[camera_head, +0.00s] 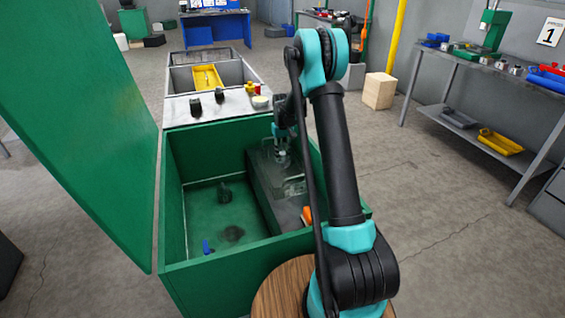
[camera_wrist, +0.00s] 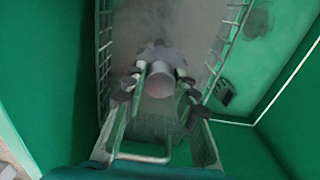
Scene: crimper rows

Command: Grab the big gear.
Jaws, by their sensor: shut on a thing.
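My gripper (camera_head: 282,152) reaches down into the open green box (camera_head: 172,215), over the grey case (camera_head: 268,190) along its right side. In the wrist view my gripper's fingers (camera_wrist: 160,88) are closed around a pale, round-ended piece (camera_wrist: 159,80). A wider grey part shows just behind that piece; I cannot make out teeth, so I cannot tell if it is the big gear. Whether it touches the case below is unclear. A dark, lumpy piece (camera_head: 225,192) lies on the box floor to the left, apart from my gripper; it may be the dark thing in the wrist view (camera_wrist: 225,95).
The green lid (camera_head: 85,120) stands open at the left. A small blue item (camera_head: 207,247) lies near the box's front, and an orange one (camera_head: 307,215) sits at the right. Behind is a grey ledge (camera_head: 178,112) with dark pieces; a workbench (camera_head: 490,75) stands at right.

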